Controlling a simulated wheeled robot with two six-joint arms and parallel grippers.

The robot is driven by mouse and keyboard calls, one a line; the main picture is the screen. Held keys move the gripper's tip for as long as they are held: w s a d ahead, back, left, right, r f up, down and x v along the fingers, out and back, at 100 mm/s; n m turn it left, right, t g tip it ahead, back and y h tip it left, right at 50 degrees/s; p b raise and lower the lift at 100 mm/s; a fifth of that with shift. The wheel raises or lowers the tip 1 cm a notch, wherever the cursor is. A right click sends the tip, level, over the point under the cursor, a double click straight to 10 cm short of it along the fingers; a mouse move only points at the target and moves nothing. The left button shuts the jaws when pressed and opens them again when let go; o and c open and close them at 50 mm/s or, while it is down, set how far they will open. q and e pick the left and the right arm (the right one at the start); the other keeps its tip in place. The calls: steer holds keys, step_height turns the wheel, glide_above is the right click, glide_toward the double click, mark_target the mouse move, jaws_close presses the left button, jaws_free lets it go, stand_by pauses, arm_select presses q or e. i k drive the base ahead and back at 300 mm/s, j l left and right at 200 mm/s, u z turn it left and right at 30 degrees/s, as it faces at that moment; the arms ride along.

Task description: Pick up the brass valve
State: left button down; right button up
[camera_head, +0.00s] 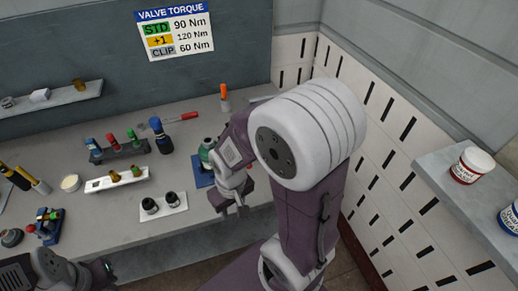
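Small brass-coloured pieces show in the head view. Another brass-coloured piece (79,85) sits on the wall shelf at upper left. They are too small to tell which is the valve. My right gripper (232,201) is over the bench's front edge, right of the rack, with its fingers apart and nothing visible between them. My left gripper (106,267) is at the bottom left, apart from these pieces; its fingers are hardly visible.
A white tray (178,206) with two dark cylinders lies on the bench (120,225). A green-topped item on a blue base (203,172) stands close behind my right gripper. Racks, a blue bottle (160,137) and a screwdriver (184,117) stand or lie behind. Cans occupy the right shelf (445,190).

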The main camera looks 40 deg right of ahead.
mark_target(51, 216)
steer(key=l+z, duration=0.1)
steer(key=z, duration=0.25)
steer(key=l+z, duration=0.15)
steer(key=z, duration=0.15)
steer(key=k+j+u, duration=0.1)
steer(key=u, duration=1.4)
